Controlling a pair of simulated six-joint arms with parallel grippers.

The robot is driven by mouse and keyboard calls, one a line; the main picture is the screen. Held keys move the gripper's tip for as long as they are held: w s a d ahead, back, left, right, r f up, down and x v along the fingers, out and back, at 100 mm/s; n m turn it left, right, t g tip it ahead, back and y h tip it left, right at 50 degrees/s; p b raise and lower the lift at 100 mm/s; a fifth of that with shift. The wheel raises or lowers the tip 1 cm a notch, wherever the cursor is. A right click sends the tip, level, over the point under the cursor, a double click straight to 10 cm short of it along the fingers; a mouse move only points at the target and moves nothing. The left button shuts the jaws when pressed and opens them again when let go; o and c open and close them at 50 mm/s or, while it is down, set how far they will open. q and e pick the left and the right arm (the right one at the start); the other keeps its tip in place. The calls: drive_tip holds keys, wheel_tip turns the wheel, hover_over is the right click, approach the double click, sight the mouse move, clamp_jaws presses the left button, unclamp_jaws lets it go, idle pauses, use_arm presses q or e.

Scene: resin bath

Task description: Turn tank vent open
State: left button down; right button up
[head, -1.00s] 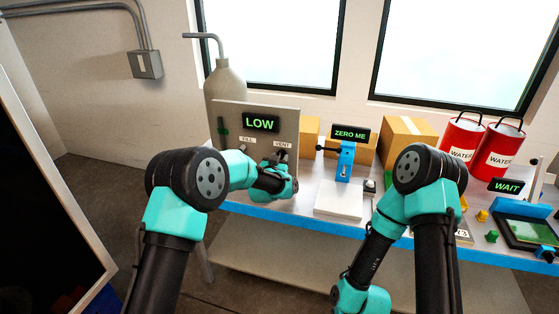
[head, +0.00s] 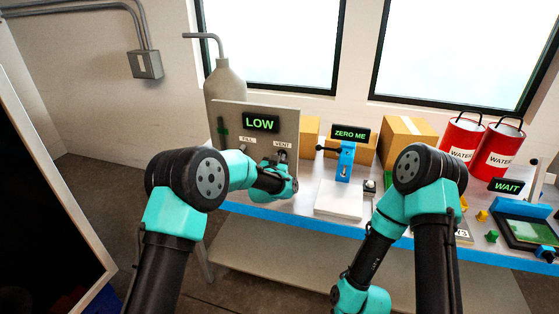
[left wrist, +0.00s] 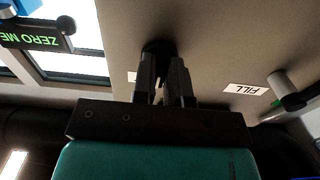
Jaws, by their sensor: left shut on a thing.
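The tank panel (head: 232,163) is a grey upright board with a green LOW display (head: 261,122) and labels FILL (head: 247,140) and VENT (head: 282,144). My left gripper (head: 283,160) is at the panel just below the VENT label. In the left wrist view its fingers (left wrist: 165,75) are shut on the black vent knob (left wrist: 158,47), which they mostly cover. How far the knob is turned cannot be told. The fill handle (left wrist: 290,92) stands apart to the right in that view. My right arm's gripper is out of view.
A grey tank (head: 224,82) stands behind the panel. To the right on the bench are a ZERO ME display (head: 349,134) on a blue stand, a white plate (head: 339,199), cardboard boxes (head: 409,128), and red WATER cans (head: 462,144).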

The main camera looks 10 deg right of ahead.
use_arm(q)
drive_tip(key=shift+m, duration=0.3)
drive_tip(key=m, duration=1.7)
drive_tip(key=shift+a+r, duration=0.1)
idle(0.4)
drive_tip(key=c, duration=1.1)
unclamp_jaws()
drive_tip(key=shift+c, duration=0.2)
